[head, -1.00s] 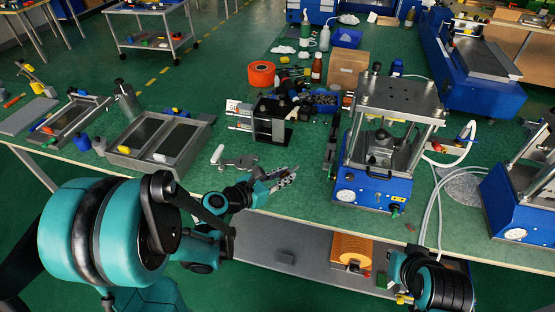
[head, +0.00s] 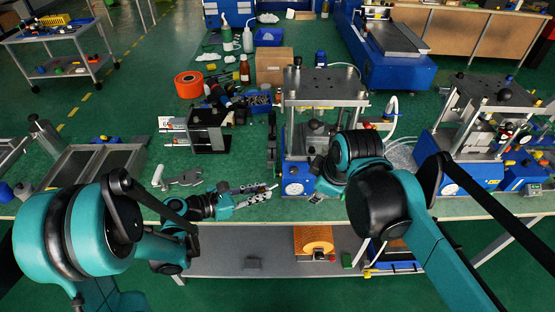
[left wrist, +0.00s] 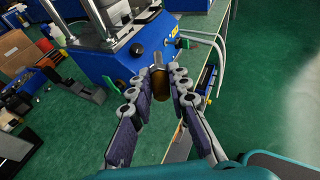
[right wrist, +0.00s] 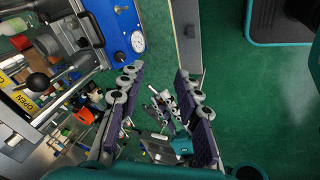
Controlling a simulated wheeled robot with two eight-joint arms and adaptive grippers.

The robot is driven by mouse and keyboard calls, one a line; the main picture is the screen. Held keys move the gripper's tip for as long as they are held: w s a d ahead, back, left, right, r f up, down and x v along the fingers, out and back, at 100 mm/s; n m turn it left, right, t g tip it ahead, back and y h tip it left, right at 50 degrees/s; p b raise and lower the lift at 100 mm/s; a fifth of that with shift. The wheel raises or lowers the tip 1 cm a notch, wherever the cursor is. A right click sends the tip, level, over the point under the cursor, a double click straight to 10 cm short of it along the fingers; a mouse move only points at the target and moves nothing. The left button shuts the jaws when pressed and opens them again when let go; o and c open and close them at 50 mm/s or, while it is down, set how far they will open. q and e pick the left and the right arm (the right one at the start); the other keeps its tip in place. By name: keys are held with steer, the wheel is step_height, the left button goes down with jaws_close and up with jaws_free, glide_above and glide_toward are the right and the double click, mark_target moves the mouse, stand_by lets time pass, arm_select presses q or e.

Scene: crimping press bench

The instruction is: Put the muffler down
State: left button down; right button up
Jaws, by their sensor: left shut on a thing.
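The muffler (left wrist: 157,86) is a small brass-coloured cylinder with a grey end. In the left wrist view it sits between the fingers of my left gripper (left wrist: 159,76), which is shut on it. In the head view my left gripper (head: 258,191) is over the front of the green bench, left of the middle press; the muffler is too small to make out there. My right gripper (right wrist: 156,75) is open and empty in the right wrist view, with its fingers apart. In the head view it is mostly hidden behind my right arm, in front of the middle press.
The middle blue press (head: 297,174) stands right of my left gripper. A black fixture (head: 207,132) and a grey metal tool (head: 178,178) lie to its left. A shelf below carries an orange block (head: 313,240). Another press (head: 470,150) stands at right.

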steer(key=w+a+r+n+g, duration=0.2)
steer(key=w+a+n, duration=0.6)
steer(key=a+n, duration=0.3)
steer(key=shift+n+y, duration=0.3)
steer(key=shift+n, duration=0.1)
steer(key=x, duration=0.3)
steer(key=d+x, duration=0.1)
steer(key=x, duration=0.7)
steer(key=shift+s+d+f, duration=0.2)
steer(key=shift+s+f, duration=0.1)
steer(key=shift+f, duration=0.05)
jaws_close()
arm_select(q)
steer(key=shift+s, duration=0.1)
steer(key=c, duration=1.3)
jaws_free()
steer(key=shift+c, duration=0.2)
